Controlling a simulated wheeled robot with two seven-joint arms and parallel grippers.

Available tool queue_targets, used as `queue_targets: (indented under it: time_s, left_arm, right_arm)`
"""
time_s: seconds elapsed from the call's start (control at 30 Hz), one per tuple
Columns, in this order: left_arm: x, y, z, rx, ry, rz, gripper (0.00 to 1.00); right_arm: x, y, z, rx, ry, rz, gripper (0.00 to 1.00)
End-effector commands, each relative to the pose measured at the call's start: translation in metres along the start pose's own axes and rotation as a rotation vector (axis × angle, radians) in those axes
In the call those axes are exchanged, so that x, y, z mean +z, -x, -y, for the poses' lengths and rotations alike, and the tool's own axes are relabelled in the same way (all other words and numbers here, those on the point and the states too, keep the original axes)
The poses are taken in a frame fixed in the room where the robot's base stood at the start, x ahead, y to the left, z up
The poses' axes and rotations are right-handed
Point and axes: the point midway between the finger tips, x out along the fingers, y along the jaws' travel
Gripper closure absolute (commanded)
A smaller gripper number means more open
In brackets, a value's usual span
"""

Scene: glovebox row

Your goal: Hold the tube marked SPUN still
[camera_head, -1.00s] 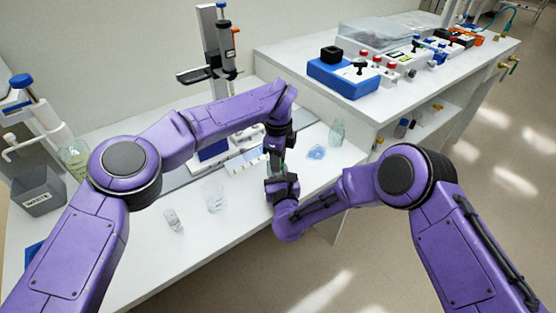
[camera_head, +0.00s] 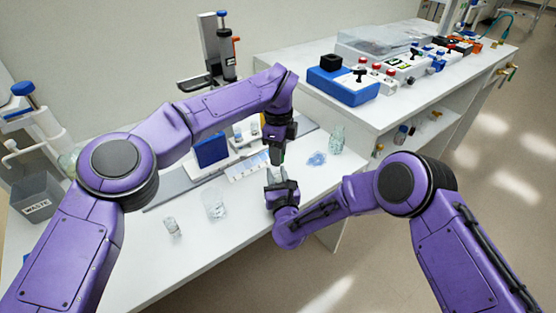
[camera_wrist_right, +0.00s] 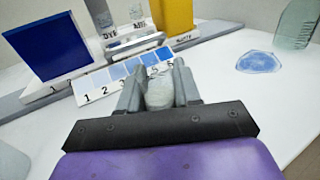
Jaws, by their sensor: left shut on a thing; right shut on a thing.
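My right gripper (camera_head: 281,183) is shut on a small pale tube (camera_wrist_right: 160,92), held between its fingers just above the bench in the right wrist view. The tube stands roughly upright and its rounded whitish top shows. No marking can be read on it. My left gripper (camera_head: 277,155) points down above the right one, with a gap between them. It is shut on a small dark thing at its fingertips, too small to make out. The left gripper does not show in the right wrist view.
A numbered blue colour card (camera_wrist_right: 125,75) lies behind the tube, near a blue panel (camera_wrist_right: 48,45). A blue puddle-like patch (camera_head: 317,158) and a glass bottle (camera_head: 337,138) are to the right. A beaker (camera_head: 214,205) and small vial (camera_head: 171,226) stand left. A waste bin (camera_head: 38,198) is far left.

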Motion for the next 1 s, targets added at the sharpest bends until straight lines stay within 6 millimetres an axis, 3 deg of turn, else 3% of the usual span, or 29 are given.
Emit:
queue_targets:
  time_s: [0.17, 0.2, 0.3, 0.67, 1.0]
  left_arm:
    - [0.0, 0.002, 0.0, 0.002, -0.001, 0.0, 1.0]
    - [0.0, 0.002, 0.0, 0.002, -0.001, 0.0, 1.0]
    - [0.0, 0.002, 0.0, 0.002, -0.001, 0.0, 1.0]
    - [0.0, 0.001, 0.0, 0.002, 0.0, 0.0, 1.0]
    - [0.0, -0.01, 0.0, 0.001, 0.0, 0.0, 1.0]
  right_arm:
    - [0.0, 0.0, 0.0, 0.0, 0.0, 0.0, 1.0]
    - [0.0, 0.0, 0.0, 0.0, 0.0, 0.0, 0.64]
    - [0.0, 0.0, 0.0, 0.0, 0.0, 0.0, 0.38]
    - [-0.001, 0.009, -0.001, 0.002, 0.0, -0.001, 0.38]
    - [-0.002, 0.09, 0.0, 0.002, 0.001, -0.002, 0.38]
